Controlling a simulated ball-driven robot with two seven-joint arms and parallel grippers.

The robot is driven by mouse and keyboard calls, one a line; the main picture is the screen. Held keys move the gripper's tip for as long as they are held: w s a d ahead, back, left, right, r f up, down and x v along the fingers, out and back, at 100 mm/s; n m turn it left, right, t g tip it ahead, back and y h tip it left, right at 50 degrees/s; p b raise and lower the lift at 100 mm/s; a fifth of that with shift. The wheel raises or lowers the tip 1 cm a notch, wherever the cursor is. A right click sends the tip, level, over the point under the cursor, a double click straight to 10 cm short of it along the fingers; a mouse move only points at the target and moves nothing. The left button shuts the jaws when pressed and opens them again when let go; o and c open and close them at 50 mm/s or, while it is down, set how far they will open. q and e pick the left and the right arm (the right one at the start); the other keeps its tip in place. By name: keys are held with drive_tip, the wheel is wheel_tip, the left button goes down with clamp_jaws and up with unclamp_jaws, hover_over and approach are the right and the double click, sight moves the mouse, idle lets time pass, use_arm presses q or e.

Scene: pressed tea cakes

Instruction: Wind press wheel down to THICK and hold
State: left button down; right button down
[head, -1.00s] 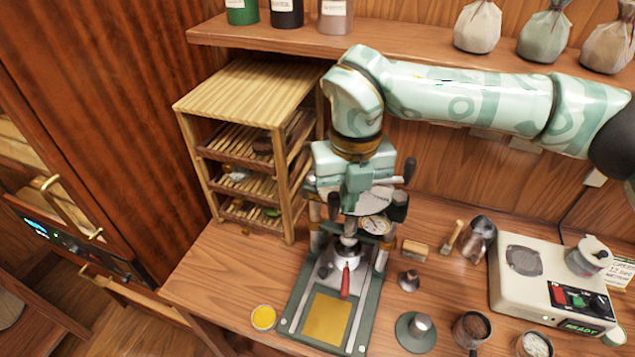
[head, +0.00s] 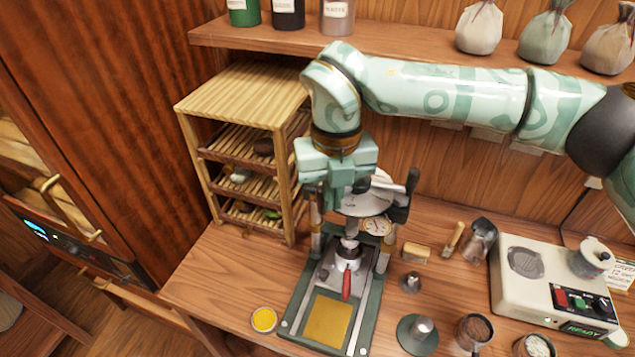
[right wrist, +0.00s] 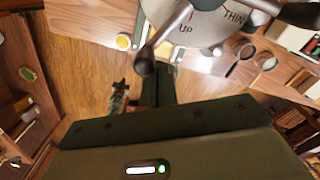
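The wheel's face (right wrist: 205,28) reads UP and THIN in the right wrist view; THICK is not readable. One dark wheel knob (right wrist: 146,62) lies at my right fingertips. My right gripper (right wrist: 158,72) has its fingers together and overlaps this knob in view; firm contact cannot be told. In the head view my right gripper (head: 338,205) is over the wheel's left side. My left gripper is not in view.
A slatted wooden rack (head: 243,92) stands behind left. A yellow-filled dish (head: 263,319) sits left of the press. A shelf (head: 430,47) runs above.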

drive_tip(key=shift+w+a, duration=0.6)
drive_tip(key=shift+w, duration=0.05)
drive_tip(key=shift+s+d, duration=0.1)
wheel_tip(320, 180, up, 8)
drive_tip(key=s+d+p, duration=0.1)
drive_tip(key=p, duration=0.3)
drive_tip(key=shift+s+f, duration=0.15)
drive_tip(key=shift+f, duration=0.1)
idle(0.5)
